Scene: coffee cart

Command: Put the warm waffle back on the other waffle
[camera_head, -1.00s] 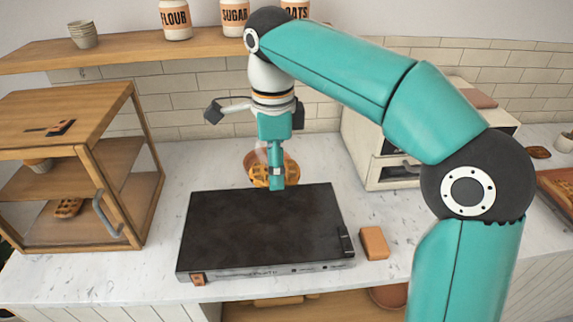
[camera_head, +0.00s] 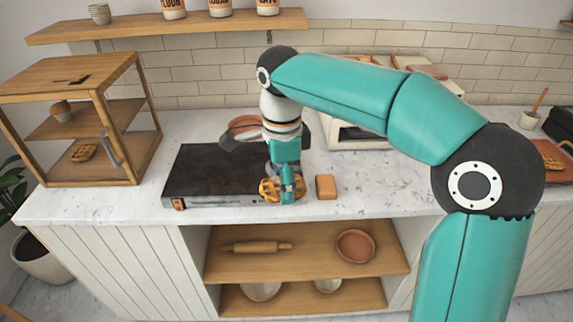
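A golden waffle (camera_head: 268,189) is at the fingertips of my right gripper (camera_head: 287,186), whose arm comes in from the right. The gripper looks shut on it, in front of the black hot plate's (camera_head: 210,172) right part. Its exact height above the plate or counter is hard to tell. Another waffle (camera_head: 84,153) lies on the lower level of the wooden cabinet (camera_head: 92,182) at the left. A further waffle (camera_head: 553,163) lies on an orange-brown tray (camera_head: 540,148) at the right edge, partly behind my arm. My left gripper is not in view.
A terracotta dish (camera_head: 243,121) stands behind the hot plate, partly hidden by my gripper. A small orange-brown block (camera_head: 326,187) lies right of the plate. A cream appliance (camera_head: 355,135) stands behind. The counter (camera_head: 375,190) is clear right of the block.

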